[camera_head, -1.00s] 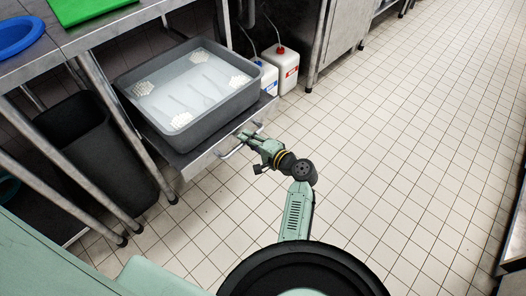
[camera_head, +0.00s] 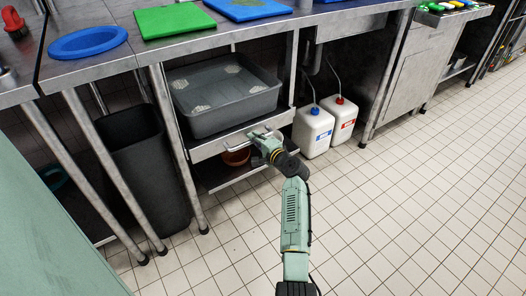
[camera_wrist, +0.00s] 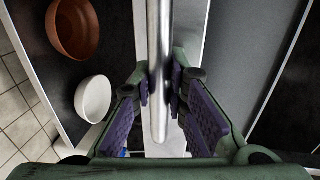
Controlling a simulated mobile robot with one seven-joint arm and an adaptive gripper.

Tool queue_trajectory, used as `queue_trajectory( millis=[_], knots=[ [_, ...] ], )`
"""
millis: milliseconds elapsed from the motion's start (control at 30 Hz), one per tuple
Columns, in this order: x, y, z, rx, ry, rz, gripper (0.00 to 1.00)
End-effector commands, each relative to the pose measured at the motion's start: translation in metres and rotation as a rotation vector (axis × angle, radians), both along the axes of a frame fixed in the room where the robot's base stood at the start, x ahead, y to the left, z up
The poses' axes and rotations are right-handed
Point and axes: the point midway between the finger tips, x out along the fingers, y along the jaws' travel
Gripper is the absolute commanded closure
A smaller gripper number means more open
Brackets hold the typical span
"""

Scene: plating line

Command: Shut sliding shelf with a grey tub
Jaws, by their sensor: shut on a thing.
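The grey tub (camera_head: 235,118) sits upright on the sliding shelf (camera_head: 205,152) under the steel counter. It holds greyish water with pale patterned patches. The shelf's front panel lies about level with the counter legs in the head view. A bar handle (camera_head: 233,148) runs along that front. My gripper (camera_head: 264,137) is at the right part of the handle, with the arm reaching from below. In the wrist view the metal handle (camera_wrist: 160,50) passes between the purple-padded fingers (camera_wrist: 160,92), which are shut on it. The tub's far base is hidden by its walls.
Below is a lower shelf with a brown bowl (camera_wrist: 73,28) and a white bowl (camera_wrist: 92,98). A black bin (camera_head: 145,165) stands left, two white canisters (camera_head: 313,132) right. Blue and green boards (camera_head: 174,21) lie on the counter. The tiled floor in front is clear.

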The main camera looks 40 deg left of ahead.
Motion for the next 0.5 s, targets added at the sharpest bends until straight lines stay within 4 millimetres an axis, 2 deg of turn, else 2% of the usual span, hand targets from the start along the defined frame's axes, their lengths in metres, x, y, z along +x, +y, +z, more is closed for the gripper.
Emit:
queue_trajectory(
  millis=[200,500],
  knots=[
    [0.0045,0.0118,0.0007,0.002,-0.001,-0.001,1.00],
    [0.0054,0.0133,0.0022,0.002,-0.002,-0.002,1.00]
  ],
)
